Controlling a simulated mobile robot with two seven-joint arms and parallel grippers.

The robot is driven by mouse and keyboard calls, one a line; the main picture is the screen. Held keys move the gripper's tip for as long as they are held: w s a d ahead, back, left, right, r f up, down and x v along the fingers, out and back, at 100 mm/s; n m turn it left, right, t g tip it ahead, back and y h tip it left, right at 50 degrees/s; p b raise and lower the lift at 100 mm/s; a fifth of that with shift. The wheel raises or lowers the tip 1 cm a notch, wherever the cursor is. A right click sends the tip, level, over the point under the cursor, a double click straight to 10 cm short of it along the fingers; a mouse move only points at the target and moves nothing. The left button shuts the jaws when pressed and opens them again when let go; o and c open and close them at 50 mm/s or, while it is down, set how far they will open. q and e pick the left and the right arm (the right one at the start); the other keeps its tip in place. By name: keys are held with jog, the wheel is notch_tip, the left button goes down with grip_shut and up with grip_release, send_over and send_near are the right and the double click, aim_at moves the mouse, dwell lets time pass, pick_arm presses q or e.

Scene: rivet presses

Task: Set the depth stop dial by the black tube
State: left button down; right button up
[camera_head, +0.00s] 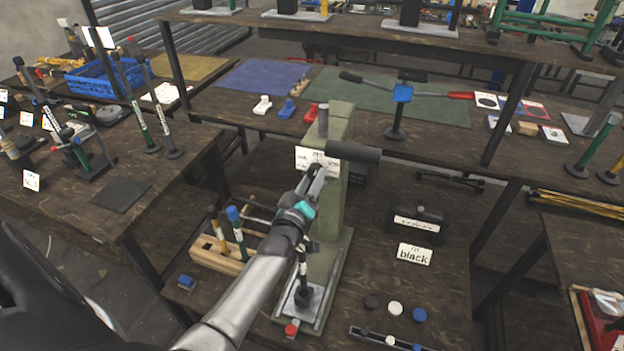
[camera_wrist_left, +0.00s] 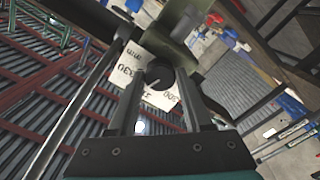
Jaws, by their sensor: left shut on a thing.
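A green press column (camera_head: 336,195) stands on the middle bench. The white dial plate (camera_head: 309,158), with marks too small to read here, is on its upper part. In the left wrist view the plate (camera_wrist_left: 150,72) shows "mm" and numbers, tilted, with a dark round knob (camera_wrist_left: 160,75) in front. My left gripper (camera_head: 318,172) reaches up to the plate; in the wrist view its fingers (camera_wrist_left: 158,88) are shut on the dark knob, partly hiding the plate. A black tube-like grip (camera_head: 353,152) sticks out right beside the plate. My right gripper is not in view.
A card reading "black" (camera_head: 415,254) lies on the bench before a black labelled box (camera_head: 417,224). A wooden block with tools (camera_head: 218,256) stands left of the press. Dark, white and blue knobs (camera_head: 419,314) lie at front right. A long lever (camera_head: 405,92) stands behind.

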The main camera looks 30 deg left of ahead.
pick_arm(q)
jog(key=shift+n, duration=2)
jog(key=shift+c, duration=1.6)
grip_release()
jog(key=v, duration=1.5)
jog(key=shift+s, duration=0.15)
